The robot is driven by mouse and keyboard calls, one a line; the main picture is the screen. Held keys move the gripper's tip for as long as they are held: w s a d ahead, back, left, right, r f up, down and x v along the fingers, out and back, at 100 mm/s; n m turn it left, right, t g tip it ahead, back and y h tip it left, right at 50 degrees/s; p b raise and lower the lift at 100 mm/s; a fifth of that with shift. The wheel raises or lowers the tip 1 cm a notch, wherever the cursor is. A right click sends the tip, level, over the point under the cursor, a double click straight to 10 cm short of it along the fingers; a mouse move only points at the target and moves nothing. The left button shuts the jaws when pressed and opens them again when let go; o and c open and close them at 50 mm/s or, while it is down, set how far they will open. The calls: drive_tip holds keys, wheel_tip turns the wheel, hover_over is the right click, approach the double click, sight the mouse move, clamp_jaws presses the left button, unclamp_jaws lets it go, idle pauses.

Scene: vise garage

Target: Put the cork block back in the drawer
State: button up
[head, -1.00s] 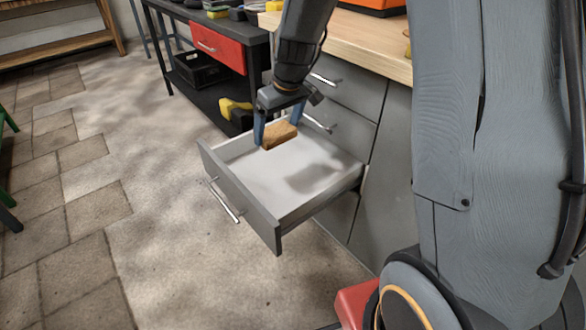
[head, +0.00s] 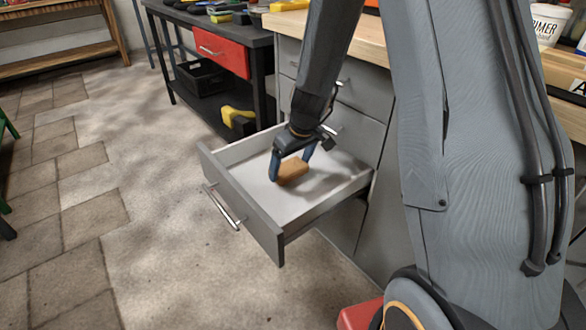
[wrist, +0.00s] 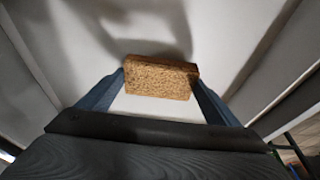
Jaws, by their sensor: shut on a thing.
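The cork block (head: 293,171) is a small brown block inside the open drawer (head: 258,208), low over its pale floor. I cannot tell whether its underside touches the floor. My gripper (head: 291,170) is shut on the block, one blue finger at each end. In the wrist view the speckled cork block (wrist: 160,78) sits between the fingertips of my gripper (wrist: 160,82), with the white drawer floor behind it. The drawer is pulled out from a grey cabinet and is otherwise empty where I can see it.
The grey cabinet (head: 345,105) has a wooden top (head: 370,35) above the drawer. A black workbench (head: 262,75) with a red drawer (head: 222,52) stands behind, a yellow-and-black tool (head: 238,118) and a black crate (head: 200,75) below. The floor left of the drawer is clear.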

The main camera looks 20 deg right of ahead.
drive_tip(key=shift+w+d+f, duration=0.2)
drive_tip(key=shift+d+f, duration=0.2)
drive_tip(key=shift+d, duration=0.15)
drive_tip(key=shift+a+f+b, duration=0.1)
drive_tip(key=shift+f+b, duration=0.1)
drive_tip(key=shift+b, duration=0.15)
drive_tip(key=shift+f, duration=0.15)
drive_tip(key=o, duration=0.9)
